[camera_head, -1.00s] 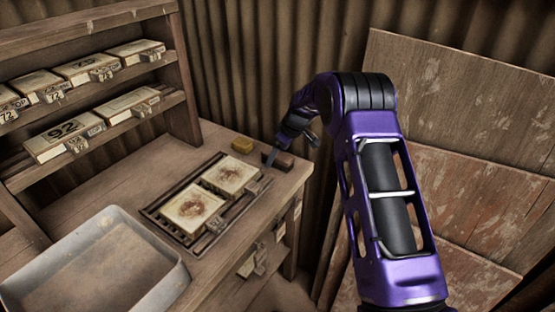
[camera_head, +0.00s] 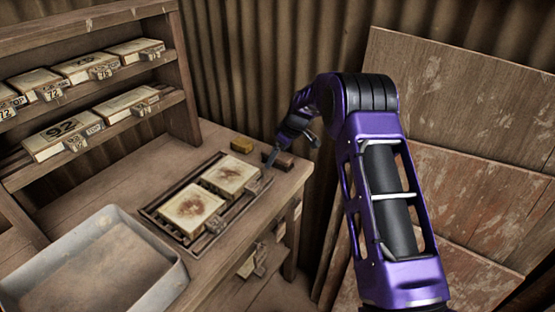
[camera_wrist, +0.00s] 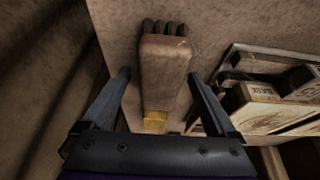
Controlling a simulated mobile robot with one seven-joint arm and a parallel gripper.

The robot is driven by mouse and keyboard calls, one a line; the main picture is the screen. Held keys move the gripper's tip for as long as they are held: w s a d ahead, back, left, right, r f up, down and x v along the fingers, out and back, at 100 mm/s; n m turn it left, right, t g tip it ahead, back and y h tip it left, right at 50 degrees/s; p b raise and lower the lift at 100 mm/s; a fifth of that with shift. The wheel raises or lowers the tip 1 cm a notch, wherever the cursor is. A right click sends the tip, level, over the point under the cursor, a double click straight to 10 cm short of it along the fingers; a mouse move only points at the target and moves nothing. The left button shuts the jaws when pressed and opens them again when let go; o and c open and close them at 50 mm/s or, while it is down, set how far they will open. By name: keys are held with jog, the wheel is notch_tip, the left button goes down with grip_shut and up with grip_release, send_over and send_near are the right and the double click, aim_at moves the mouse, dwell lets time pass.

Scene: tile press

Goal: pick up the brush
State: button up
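The brush, a brown wooden block (camera_wrist: 163,75) with dark tufts at its far end, lies on the bench top in the wrist view. In the head view, the brush (camera_head: 284,162) sits near the bench's back right corner, partly hidden by a finger. My gripper (camera_wrist: 160,77) is open, with one finger on each side of the brush and visible gaps between. It is empty. In the head view, my gripper (camera_head: 270,156) reaches down over the brush; its height above the bench is hard to tell.
A grey tray (camera_head: 170,275) stands at the front left. A corrugated wall (camera_head: 250,60) rises close behind.

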grip_shut()
dwell(0.3)
